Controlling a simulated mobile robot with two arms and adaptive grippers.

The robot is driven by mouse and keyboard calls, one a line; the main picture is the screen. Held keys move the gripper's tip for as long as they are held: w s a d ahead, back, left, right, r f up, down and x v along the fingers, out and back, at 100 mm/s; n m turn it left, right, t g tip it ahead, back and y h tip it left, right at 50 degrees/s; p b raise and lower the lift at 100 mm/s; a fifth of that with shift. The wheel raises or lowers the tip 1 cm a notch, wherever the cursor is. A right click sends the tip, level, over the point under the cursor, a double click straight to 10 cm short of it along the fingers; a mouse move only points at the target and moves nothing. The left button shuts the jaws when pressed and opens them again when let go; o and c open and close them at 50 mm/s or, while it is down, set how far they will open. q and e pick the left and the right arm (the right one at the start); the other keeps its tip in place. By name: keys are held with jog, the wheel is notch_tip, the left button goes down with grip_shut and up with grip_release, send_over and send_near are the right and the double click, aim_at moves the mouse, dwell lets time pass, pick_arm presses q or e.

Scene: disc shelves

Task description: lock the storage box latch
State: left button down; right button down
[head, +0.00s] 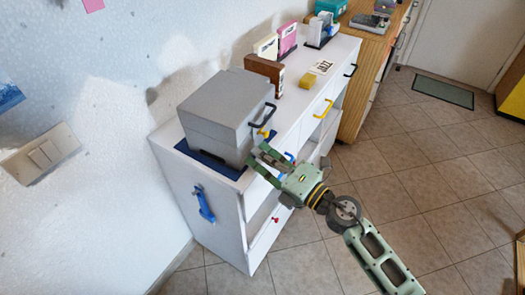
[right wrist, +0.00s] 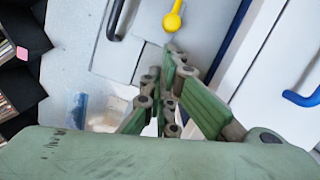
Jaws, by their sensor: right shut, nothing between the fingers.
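The grey storage box (head: 212,112) stands closed on a dark blue mat (head: 208,160) at the near end of the white cabinet top. A dark handle (head: 265,116) is on its front. The yellow latch (head: 264,132) sits below that handle; in the right wrist view it is a yellow lever with a round knob (right wrist: 172,21), beside the dark handle (right wrist: 115,20). My right gripper (head: 256,155) is in front of the box, just below the latch. Its fingers are shut and empty, and their tips (right wrist: 167,72) point towards the latch, apart from it in the wrist view. My left gripper is out of view.
The white cabinet (head: 215,228) has a blue drawer handle (head: 287,159) near my gripper, and a yellow handle (head: 323,109) farther back. The tiled floor at right is open.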

jog(key=shift+w+d+r, duration=0.1)
jog(key=shift+w+d, duration=0.05)
jog(key=shift+w, duration=0.15)
jog(key=shift+w+d, duration=0.35)
jog(key=shift+w, duration=0.2)
jog(key=shift+w+d, duration=0.3)
jog(key=shift+w, duration=0.2)
jog(key=shift+s, duration=0.1)
jog(key=v, duration=1.2)
